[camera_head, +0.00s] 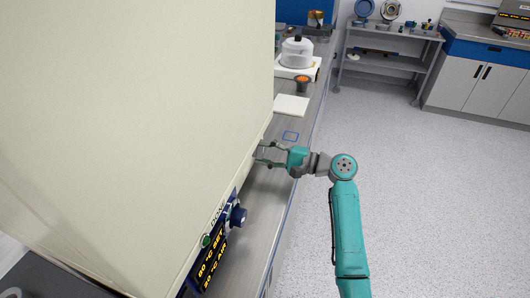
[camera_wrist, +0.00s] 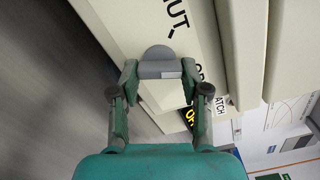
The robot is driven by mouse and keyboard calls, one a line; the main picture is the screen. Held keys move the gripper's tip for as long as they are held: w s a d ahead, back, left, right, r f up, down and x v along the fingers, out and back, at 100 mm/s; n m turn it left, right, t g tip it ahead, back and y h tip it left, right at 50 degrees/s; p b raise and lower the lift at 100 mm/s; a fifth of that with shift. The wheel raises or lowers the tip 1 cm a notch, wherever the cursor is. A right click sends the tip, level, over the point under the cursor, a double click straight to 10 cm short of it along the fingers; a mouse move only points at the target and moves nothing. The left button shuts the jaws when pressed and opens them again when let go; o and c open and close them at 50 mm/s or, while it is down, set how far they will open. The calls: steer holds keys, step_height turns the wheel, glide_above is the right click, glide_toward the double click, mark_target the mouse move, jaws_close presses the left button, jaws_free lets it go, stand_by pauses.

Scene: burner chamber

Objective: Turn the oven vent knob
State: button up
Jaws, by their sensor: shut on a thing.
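The oven (camera_head: 150,100) is the large cream body filling the left of the head view. In the wrist view the grey vent knob (camera_wrist: 158,54), with a rounded end, sits between my two fingertips in front of a cream face. Partly covered black lettering, ending in "HUT", is beside it. My gripper (camera_head: 260,153) reaches the oven's side face in the head view, where the knob is too small to tell. In the wrist view my gripper (camera_wrist: 159,71) is shut on the knob, with fingers on both sides. The knob's turn angle is hard to judge.
A blue dial (camera_head: 238,214) and a lit display (camera_head: 212,262) are on the oven front, nearer than my gripper. The bench (camera_head: 262,205) runs along the oven, with a white board (camera_head: 291,106) and a small dark pot (camera_head: 302,84) farther back. Open floor lies to the right.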

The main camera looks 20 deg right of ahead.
steer(key=shift+f+m, duration=0.1)
steer(key=shift+m, duration=2.2)
steer(key=o, duration=1.1)
steer(key=shift+o, duration=0.2)
steer(key=v, duration=1.2)
steer(key=shift+d, duration=0.1)
